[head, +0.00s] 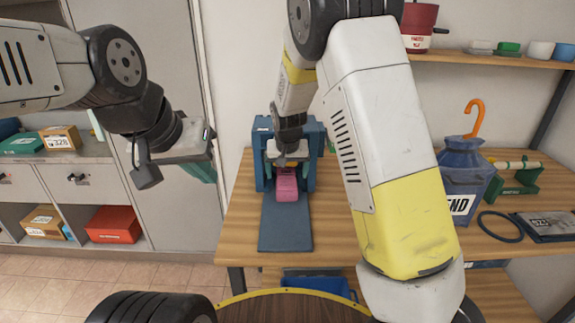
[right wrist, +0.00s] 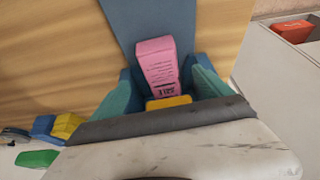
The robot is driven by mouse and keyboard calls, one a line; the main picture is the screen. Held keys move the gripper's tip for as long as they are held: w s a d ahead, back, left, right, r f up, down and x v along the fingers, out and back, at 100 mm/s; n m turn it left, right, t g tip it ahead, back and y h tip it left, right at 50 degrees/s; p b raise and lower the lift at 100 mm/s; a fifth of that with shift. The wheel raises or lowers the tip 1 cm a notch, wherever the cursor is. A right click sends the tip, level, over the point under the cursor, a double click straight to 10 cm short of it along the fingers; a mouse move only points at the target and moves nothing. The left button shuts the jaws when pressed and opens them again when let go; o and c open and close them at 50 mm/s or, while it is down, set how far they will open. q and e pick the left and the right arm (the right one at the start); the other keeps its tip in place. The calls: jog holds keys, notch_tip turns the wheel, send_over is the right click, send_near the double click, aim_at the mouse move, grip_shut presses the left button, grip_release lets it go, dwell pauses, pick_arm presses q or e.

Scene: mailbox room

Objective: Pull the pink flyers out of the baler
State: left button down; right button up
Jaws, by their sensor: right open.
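The blue baler (head: 263,158) stands on the wooden table, with a flat dark-blue board (head: 285,230) reaching out in front. The pink flyers (head: 287,188) stick out of the baler's front over the board. In the right wrist view the pink bundle (right wrist: 156,62) carries printed text, with a yellow piece (right wrist: 168,103) beside its near end. My right gripper (right wrist: 165,92) is open, its teal fingers apart on either side of the bundle's near end; contact is not clear. My left gripper (head: 200,170) hangs left of the table, away from the baler; its jaw opening is hidden.
A shelf (head: 490,61) is above. A cabinet (head: 30,170) is at left. The table left of the board is clear.

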aim_at(287, 183)
jog(key=shift+x, duration=3.85)
grip_shut()
